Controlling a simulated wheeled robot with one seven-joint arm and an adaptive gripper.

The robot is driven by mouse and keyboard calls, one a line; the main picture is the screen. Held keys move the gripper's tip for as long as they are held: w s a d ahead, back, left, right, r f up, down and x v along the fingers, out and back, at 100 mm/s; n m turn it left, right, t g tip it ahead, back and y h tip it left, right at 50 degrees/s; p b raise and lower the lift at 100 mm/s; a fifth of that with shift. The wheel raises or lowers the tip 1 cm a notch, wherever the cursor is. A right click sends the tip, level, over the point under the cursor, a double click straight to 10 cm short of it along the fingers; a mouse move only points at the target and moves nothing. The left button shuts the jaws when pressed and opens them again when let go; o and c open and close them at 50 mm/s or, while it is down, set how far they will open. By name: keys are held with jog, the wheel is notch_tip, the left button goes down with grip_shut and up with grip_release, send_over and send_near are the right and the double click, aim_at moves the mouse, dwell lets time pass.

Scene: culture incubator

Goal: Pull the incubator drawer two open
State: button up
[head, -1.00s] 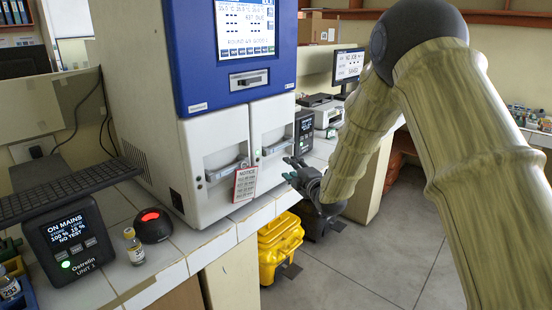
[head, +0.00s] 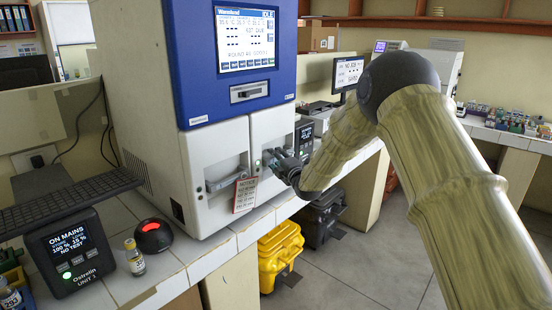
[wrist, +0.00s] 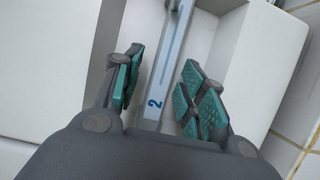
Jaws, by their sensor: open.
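The incubator (head: 205,140) is a white cabinet with a blue upper panel, standing on the tiled bench. Its front has two drawers side by side, both looking shut. Drawer two (head: 281,126) is the right one; its grey handle bar (wrist: 172,62) marked "2" shows in the wrist view. My gripper (head: 276,162) is at this drawer's front in the head view and partly hides the handle. In the wrist view my gripper (wrist: 157,88) is open, with one green-padded finger on each side of the bar. A gap shows on the left; contact on the right is unclear.
A notice card (head: 244,194) hangs at the left drawer's handle (head: 227,180). A small dark display unit (head: 304,138) stands right of the incubator. A yellow bin (head: 280,254) is on the floor below the bench.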

jog(key=shift+w, duration=0.2)
grip_shut()
dwell(0.3)
